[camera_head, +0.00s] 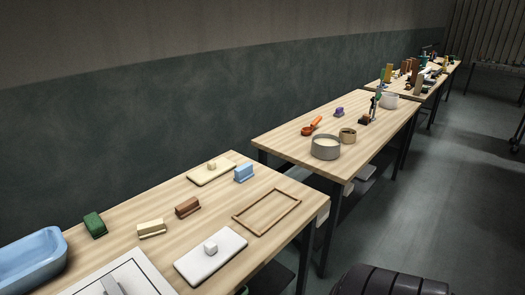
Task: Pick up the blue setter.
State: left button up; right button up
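A small light blue block (243,173), which looks like the blue setter, sits on the near wooden table (223,196) towards its back right. It stands upright and apart from the things around it, with its top and sides clear. A larger light blue basin (30,262) stands at the table's left, cut off by the picture edge. Neither my left nor my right gripper shows in the head view.
Near the blue block are a cream slab with a knob (211,173), a brown block (188,207) and a thin brown frame (267,212). A cream block (151,228), a green block (95,225) and a white slab (210,256) also sit there. Floor (440,215) is open at right.

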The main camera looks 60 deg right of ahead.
aim_at(244, 172)
jog(key=z, duration=1.6)
jog(key=i+l+z, duration=0.2)
jog(key=i+z, duration=0.2)
jog(key=i+l+z, duration=0.1)
jog(key=i+z, duration=0.35)
jog(key=k, duration=0.1)
